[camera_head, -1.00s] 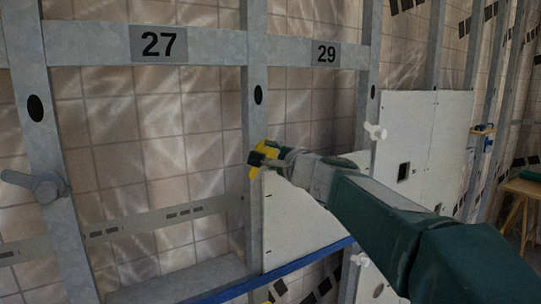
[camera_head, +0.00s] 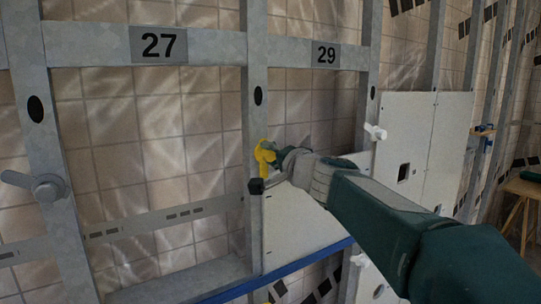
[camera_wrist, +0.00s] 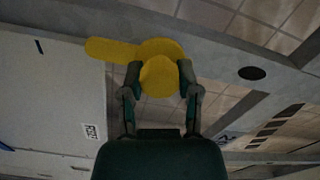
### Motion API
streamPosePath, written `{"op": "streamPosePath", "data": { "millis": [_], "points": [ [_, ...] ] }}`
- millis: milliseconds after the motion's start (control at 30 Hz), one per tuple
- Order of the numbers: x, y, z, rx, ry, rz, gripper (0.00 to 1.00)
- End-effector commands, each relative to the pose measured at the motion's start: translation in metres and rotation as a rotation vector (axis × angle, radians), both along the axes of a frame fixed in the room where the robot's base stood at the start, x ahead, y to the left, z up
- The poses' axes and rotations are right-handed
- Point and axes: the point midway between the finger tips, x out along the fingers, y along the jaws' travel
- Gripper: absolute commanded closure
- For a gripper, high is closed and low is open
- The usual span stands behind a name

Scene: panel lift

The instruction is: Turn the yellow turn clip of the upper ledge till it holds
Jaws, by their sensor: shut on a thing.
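The yellow turn clip (camera_head: 265,153) shows in the head view on the upright stud, near the upper left corner of the white panel (camera_head: 297,222). My gripper (camera_head: 275,156) is at the clip and partly covers it. In the wrist view my gripper (camera_wrist: 160,72) is shut on the clip's round knob (camera_wrist: 159,77), one finger on each side. The clip's flat arm (camera_wrist: 108,48) points left there, close to the corner of the panel (camera_wrist: 50,95). I cannot tell whether that arm overlaps the panel's edge. The contact behind the knob is hidden.
A blue strip (camera_head: 276,272) runs along the panel's bottom. Another yellow clip (camera_head: 280,287) shows below it. Grey studs and a rail numbered 27 (camera_head: 158,45) and 29 (camera_head: 326,54) frame the bay. A white knob (camera_head: 375,132) is to the right. The bay left of the stud is open.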

Motion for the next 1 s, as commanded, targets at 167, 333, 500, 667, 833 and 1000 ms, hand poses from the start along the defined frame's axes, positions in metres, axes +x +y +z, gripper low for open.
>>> {"op": "streamPosePath", "data": {
  "millis": [167,333,500,667,833,1000],
  "points": [
    [0.001,0.002,-0.007,-0.011,0.007,0.004,1.00],
    [0.001,0.002,-0.007,-0.011,0.009,0.004,1.00],
    [0.001,0.001,-0.006,-0.009,0.008,0.003,0.22],
    [0.001,0.001,-0.004,-0.006,0.004,0.002,0.22],
    [0.000,0.000,-0.003,-0.005,0.003,0.000,0.22],
    [-0.013,-0.009,-0.002,-0.005,0.001,-0.001,0.22]
  ]
}}
